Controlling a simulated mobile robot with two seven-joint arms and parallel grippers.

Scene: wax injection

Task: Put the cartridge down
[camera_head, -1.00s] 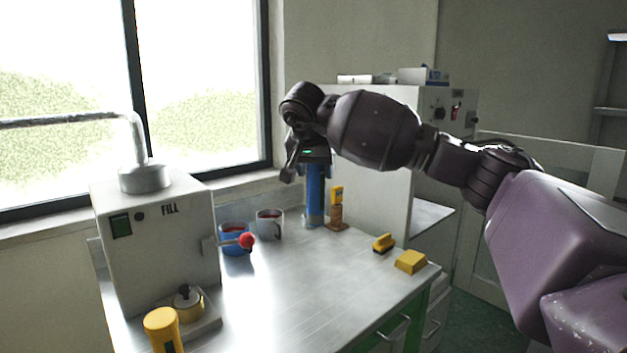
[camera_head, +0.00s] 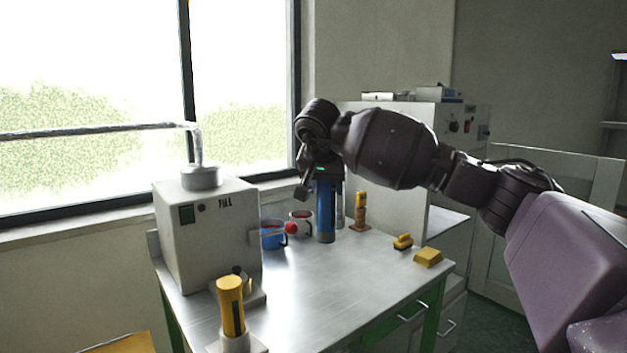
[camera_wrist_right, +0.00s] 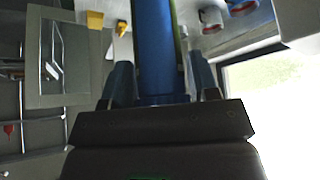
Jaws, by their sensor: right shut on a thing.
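The cartridge (camera_head: 326,212), a blue cylinder, hangs upright from my right gripper (camera_head: 318,172) over the back of the metal table (camera_head: 330,285). Its lower end is close to the tabletop; I cannot tell whether it touches. In the right wrist view the blue cartridge (camera_wrist_right: 155,45) sits between the two fingers of the gripper (camera_wrist_right: 160,85), which is shut on it. A grey upright cylinder (camera_head: 340,208) stands just behind the cartridge and is partly hidden by it. My left gripper is out of view.
A yellow-handled tool (camera_head: 360,205) stands to the right. Yellow blocks (camera_head: 428,257) lie near the right edge. The middle is clear.

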